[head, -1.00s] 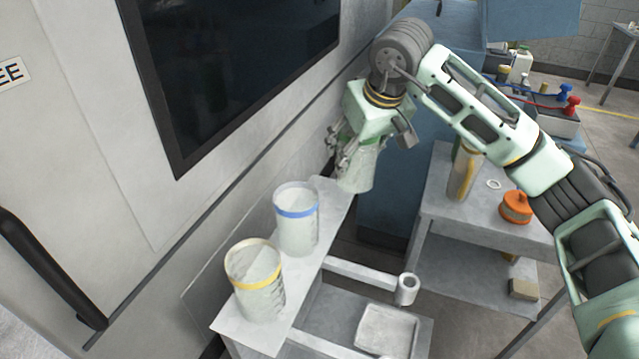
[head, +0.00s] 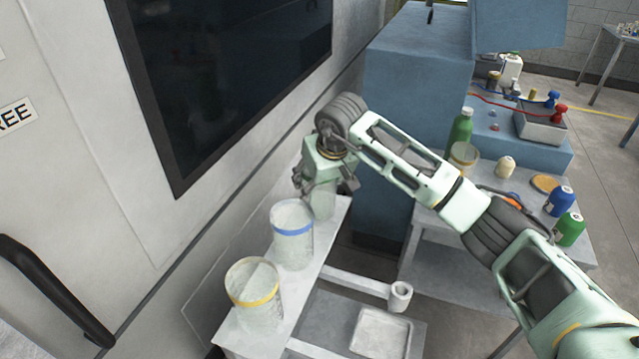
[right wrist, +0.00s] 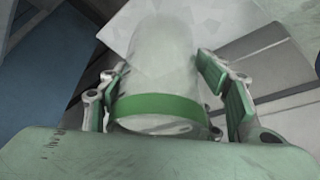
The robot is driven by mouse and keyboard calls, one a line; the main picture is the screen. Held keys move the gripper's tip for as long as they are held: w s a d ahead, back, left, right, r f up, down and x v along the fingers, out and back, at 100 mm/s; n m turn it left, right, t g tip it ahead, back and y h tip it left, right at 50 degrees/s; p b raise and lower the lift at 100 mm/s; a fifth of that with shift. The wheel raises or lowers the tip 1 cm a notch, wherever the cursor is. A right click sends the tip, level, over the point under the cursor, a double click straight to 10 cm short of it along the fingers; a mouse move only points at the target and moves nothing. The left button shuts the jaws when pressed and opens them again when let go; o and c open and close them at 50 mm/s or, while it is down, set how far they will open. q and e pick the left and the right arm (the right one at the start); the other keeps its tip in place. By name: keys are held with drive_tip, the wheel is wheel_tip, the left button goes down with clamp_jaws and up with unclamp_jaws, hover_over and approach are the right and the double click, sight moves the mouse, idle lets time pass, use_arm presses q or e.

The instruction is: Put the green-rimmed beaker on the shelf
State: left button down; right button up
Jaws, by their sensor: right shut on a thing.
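The green-rimmed beaker (head: 322,203) is clear and upright at the far end of the narrow grey shelf (head: 306,273). My right gripper (head: 313,183) is shut on it from above, hiding its rim in the head view. In the right wrist view the beaker (right wrist: 163,60) sits between the fingers, its green band near the palm. Its base is over or on the shelf; I cannot tell whether it touches. My left gripper is out of view.
A blue-rimmed beaker (head: 292,240) stands on the shelf close in front of the held one. A yellow-rimmed beaker (head: 255,297) stands at the near end. A blue cabinet (head: 412,100) is behind. A side table at right holds a green bottle (head: 461,130) and several containers.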

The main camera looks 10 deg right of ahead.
drive_tip(key=shift+f, duration=0.2)
drive_tip(key=o, duration=1.2)
drive_tip(key=shift+r, duration=0.1)
drive_tip(key=shift+r, duration=0.1)
drive_tip(key=shift+r, duration=0.2)
drive_tip(key=b+v, duration=0.2)
drive_tip(key=v, duration=0.9)
drive_tip(key=shift+s+d+r+b, duration=0.1)
drive_tip(key=shift+r+b, duration=0.25)
drive_tip(key=shift+f, duration=0.1)
